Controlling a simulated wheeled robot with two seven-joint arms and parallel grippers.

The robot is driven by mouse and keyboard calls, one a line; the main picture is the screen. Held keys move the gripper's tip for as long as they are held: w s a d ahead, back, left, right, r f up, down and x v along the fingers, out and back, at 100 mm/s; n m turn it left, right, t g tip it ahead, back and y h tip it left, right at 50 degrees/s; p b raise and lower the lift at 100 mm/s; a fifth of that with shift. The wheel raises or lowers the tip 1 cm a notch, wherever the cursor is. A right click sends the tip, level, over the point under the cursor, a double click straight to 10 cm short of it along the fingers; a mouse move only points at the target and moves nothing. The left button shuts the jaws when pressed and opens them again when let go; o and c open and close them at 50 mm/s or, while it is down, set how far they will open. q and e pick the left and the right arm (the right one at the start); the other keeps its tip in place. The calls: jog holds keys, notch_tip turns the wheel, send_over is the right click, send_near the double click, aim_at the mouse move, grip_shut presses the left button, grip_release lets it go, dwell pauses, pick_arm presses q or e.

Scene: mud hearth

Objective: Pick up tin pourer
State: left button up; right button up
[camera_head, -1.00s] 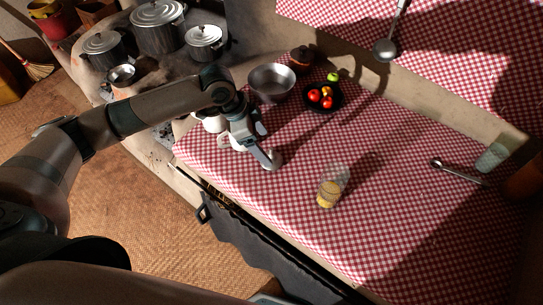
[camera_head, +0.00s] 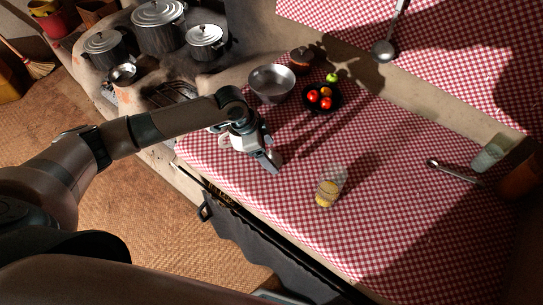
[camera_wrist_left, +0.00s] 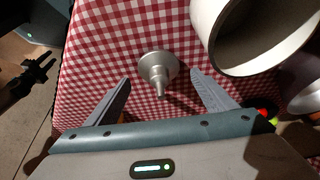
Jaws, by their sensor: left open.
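The tin pourer (camera_wrist_left: 157,70) is a small grey metal piece with a round flared base and a narrow spout. In the left wrist view it rests on the red checked cloth. My left gripper (camera_wrist_left: 161,88) is open, with one finger to each side of the pourer and no visible contact. In the head view my left gripper (camera_head: 271,163) is low over the cloth near its front edge and hides the pourer.
A large pale vessel (camera_wrist_left: 245,58) stands close beside the right finger. A glass jar with yellow contents (camera_head: 329,187) stands to the right of my left gripper. A metal bowl (camera_head: 271,83) and a dark fruit plate (camera_head: 318,107) lie behind. The cloth's right front is clear.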

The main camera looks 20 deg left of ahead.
pick_arm(q)
jog(key=shift+x, duration=0.85)
jog(key=c, duration=1.2)
jog(key=shift+c, duration=0.2)
notch_tip(320, 180, up, 9)
jog(key=b, duration=0.2)
jog(key=shift+r+b, duration=0.15)
jog(key=shift+b, duration=0.2)
jog(key=shift+r, duration=0.4)
